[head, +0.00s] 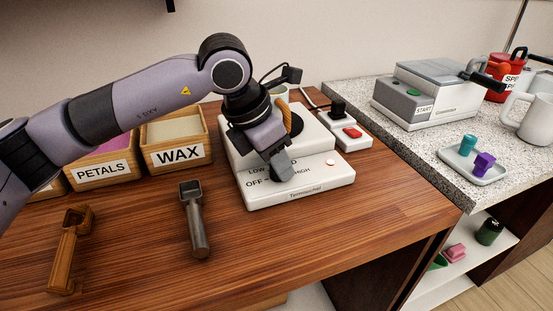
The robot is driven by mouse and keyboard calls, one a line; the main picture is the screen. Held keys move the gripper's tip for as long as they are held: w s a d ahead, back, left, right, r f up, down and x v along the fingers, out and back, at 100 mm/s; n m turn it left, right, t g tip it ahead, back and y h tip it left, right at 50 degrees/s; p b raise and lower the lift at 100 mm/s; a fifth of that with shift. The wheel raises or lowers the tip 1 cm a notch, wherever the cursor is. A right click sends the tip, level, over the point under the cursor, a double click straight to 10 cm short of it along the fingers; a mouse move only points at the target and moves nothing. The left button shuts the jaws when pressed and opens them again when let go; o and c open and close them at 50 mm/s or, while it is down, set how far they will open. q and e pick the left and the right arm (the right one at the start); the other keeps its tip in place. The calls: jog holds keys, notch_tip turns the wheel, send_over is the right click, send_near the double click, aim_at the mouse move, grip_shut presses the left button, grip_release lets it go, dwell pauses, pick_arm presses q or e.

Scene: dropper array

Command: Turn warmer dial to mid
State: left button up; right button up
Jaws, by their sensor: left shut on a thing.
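The warmer (316,193) is a white box labelled with LOW, OFF and HIGH on its sloping front, standing on the wooden table. A small reddish light (330,162) shows on its front panel at the right. My left gripper (281,172) reaches down onto the front panel and is shut at the dial's place. The dial is mostly hidden by the gripper, and I cannot tell its setting. The HIGH label shows just right of the fingers, and OFF shows just left of them. My right gripper is not in view.
Wooden boxes labelled PETALS (101,171) and WAX (179,154) stand left of the warmer. A dark-headed tool (194,218) and a wooden tool (70,248) lie in front. A power strip (352,132) with a red switch sits behind right. A speckled counter (408,142) holds a machine (424,94).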

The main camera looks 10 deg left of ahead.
pick_arm(q)
jog(key=o, duration=1)
jog(key=shift+o, duration=0.2)
jog(key=v, duration=0.7)
jog(key=shift+r, duration=0.15)
jog(key=shift+s+a, duration=0.1)
